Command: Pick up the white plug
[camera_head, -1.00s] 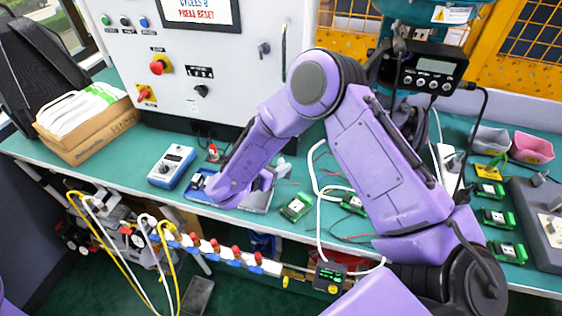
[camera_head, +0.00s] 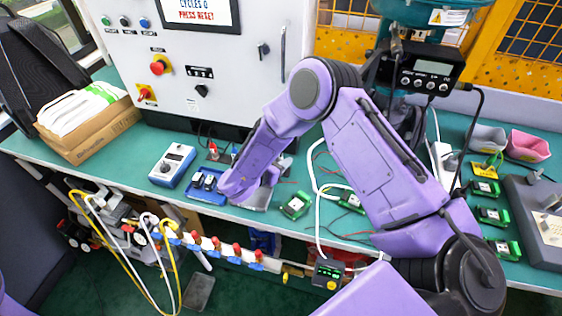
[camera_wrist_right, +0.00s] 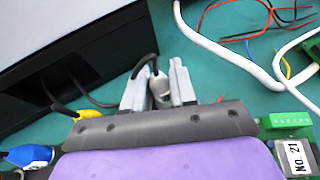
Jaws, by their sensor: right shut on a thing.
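The white plug (camera_wrist_right: 159,90) is in the right wrist view, between the two grey fingers of my right gripper (camera_wrist_right: 162,74). A black cable runs up from the plug and bends left. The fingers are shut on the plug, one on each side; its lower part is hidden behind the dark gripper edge. In the head view my right gripper (camera_head: 268,178) is over the bench front, mostly hidden by my purple forearm, and the plug cannot be made out there. My left gripper is not in view.
A blue tray (camera_head: 206,198) with dark modules lies left of the gripper, beside a blue-and-white meter (camera_head: 172,165). The control cabinet (camera_head: 225,75) stands behind. A yellow plug (camera_wrist_right: 80,112) and a blue plug (camera_wrist_right: 25,156) lie left. A white cable (camera_wrist_right: 235,58) and green modules (camera_head: 296,205) lie right.

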